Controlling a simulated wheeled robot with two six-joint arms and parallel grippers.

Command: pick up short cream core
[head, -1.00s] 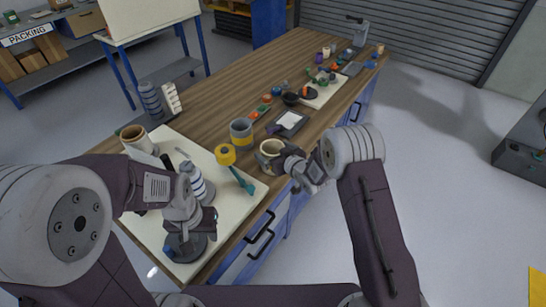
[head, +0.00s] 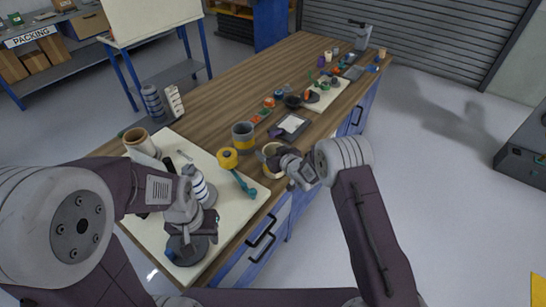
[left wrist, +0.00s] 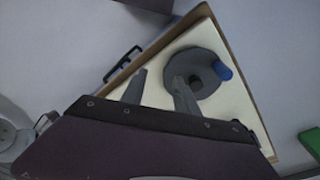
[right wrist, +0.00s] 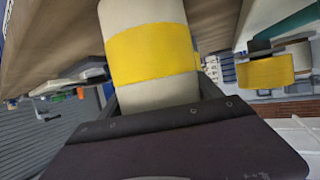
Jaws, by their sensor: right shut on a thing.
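The short cream core (head: 268,164) is near the table's front edge, right of a grey cup-like core with a yellow band (head: 243,134). My right gripper (head: 279,163) is shut on the cream core's side and hides part of it.
A pale board (head: 150,232) at the near left carries a striped roller (head: 196,185) and a brown-cream core (head: 136,140). A yellow-headed tool with a teal handle (head: 245,185) lies by the cream core.

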